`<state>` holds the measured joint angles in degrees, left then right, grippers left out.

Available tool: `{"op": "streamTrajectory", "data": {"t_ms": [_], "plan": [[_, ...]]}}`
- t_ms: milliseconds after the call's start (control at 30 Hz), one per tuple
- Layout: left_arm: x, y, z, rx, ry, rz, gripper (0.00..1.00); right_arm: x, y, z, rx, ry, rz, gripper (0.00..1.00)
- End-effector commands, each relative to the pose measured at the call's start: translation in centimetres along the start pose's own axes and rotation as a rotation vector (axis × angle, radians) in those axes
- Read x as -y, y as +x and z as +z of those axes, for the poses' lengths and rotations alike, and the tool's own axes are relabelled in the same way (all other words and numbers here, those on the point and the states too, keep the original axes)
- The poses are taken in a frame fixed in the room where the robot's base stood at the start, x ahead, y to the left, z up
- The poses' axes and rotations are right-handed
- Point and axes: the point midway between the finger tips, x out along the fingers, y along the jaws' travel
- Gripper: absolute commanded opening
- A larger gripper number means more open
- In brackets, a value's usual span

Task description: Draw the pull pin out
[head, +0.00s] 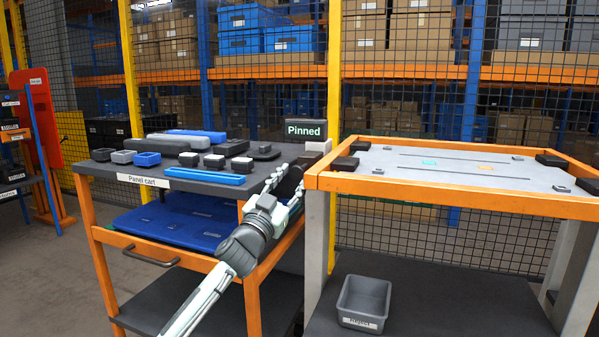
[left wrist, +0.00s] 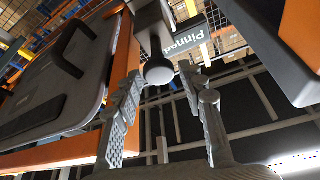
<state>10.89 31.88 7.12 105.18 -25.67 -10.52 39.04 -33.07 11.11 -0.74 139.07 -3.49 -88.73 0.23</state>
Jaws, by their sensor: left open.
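The pull pin shows as a dark round knob (left wrist: 160,73) in the left wrist view, below a grey post. My left gripper (left wrist: 162,88) is open, with one finger on each side of the knob. I see no clear grip on it. In the head view my left gripper (head: 291,184) reaches between the panel cart and the orange-rimmed table, and hides the pin there. A dark sign reading "Pinned" (head: 306,131) stands just beyond it. The sign also shows in the left wrist view (left wrist: 187,42). My right gripper is not in view.
The panel cart (head: 112,172) on the left carries blue, grey and black parts. The orange-rimmed table (head: 450,192) stands close on the right, with black corner blocks. A grey bin (head: 363,300) sits below it. A mesh fence (head: 400,110) runs behind.

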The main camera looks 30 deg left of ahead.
Motion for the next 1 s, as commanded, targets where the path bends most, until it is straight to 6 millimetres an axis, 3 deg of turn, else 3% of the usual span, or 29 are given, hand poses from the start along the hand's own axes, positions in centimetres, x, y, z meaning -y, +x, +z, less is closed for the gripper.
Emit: {"op": "streamTrajectory", "data": {"t_ms": [200, 500, 833, 1000], "plan": [[0.1, 2.3, 0.0, 0.000, 0.001, -0.001, 0.40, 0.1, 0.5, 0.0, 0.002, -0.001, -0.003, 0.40], [0.0, 2.5, 0.1, 0.001, 0.001, 0.000, 0.40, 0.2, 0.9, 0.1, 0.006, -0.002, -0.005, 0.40], [0.0, 2.5, 0.1, 0.002, 0.000, 0.000, 0.01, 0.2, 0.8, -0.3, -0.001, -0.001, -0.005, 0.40], [0.0, 2.5, 0.1, 0.002, 0.000, 0.000, 0.00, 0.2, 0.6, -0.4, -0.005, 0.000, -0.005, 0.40]]}}
